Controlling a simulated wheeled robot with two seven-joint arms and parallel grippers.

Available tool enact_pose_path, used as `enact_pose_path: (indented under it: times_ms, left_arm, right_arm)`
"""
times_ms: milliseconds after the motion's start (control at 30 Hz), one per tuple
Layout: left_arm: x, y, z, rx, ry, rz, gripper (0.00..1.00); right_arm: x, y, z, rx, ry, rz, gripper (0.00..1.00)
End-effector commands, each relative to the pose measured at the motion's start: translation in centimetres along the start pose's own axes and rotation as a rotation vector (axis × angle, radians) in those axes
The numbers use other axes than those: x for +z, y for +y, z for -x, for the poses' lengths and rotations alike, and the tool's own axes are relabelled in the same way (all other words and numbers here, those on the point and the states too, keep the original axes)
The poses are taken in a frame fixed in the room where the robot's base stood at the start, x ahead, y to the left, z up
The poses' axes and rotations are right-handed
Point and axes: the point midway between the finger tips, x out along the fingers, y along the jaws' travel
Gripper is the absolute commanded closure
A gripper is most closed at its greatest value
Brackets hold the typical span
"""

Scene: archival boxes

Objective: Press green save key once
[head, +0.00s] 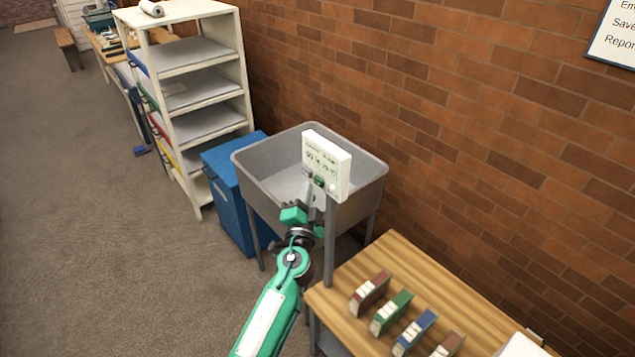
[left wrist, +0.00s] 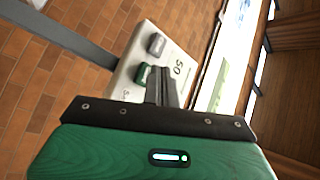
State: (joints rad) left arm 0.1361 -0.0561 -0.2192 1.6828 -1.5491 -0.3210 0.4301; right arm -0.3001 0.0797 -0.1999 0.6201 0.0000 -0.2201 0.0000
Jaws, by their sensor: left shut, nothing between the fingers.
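A white panel (head: 338,170) with printed text stands on a post in front of the grey sink. The green save key (head: 319,181) is low on its face, with a pale key (head: 333,187) beside it. In the left wrist view the green key (left wrist: 142,74) and a grey key (left wrist: 156,44) show on the panel (left wrist: 170,60). My left gripper (head: 309,183) is shut and empty, its fingertips (left wrist: 166,72) right by the green key. I cannot tell whether they touch it. My right gripper is not in view.
A grey sink (head: 260,160) stands behind the panel, beside a blue bin (head: 228,190) and a white shelf rack (head: 245,60). A wooden table (head: 420,275) at lower right holds several small boxes. Open carpet lies at left.

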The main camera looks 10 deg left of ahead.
Motion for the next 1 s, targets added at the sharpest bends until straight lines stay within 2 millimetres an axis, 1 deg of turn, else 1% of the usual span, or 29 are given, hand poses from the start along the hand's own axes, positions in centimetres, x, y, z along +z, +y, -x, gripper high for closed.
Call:
enact_pose_path:
  times_ms: [133,500,600,1000]
  left_arm:
    - [0.3,-0.2,0.4,0.0,-0.001,0.0,1.0]
    - [2.1,-2.0,2.9,0.001,0.0,0.001,1.0]
    - [2.4,-2.4,3.3,0.0,0.0,0.0,1.0]
    - [2.5,-2.5,3.5,0.0,0.0,0.0,1.0]
  right_arm:
    - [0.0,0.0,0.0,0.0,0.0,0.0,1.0]
    - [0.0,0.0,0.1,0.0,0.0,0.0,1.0]
    - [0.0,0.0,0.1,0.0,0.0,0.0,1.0]
    - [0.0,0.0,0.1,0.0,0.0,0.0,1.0]
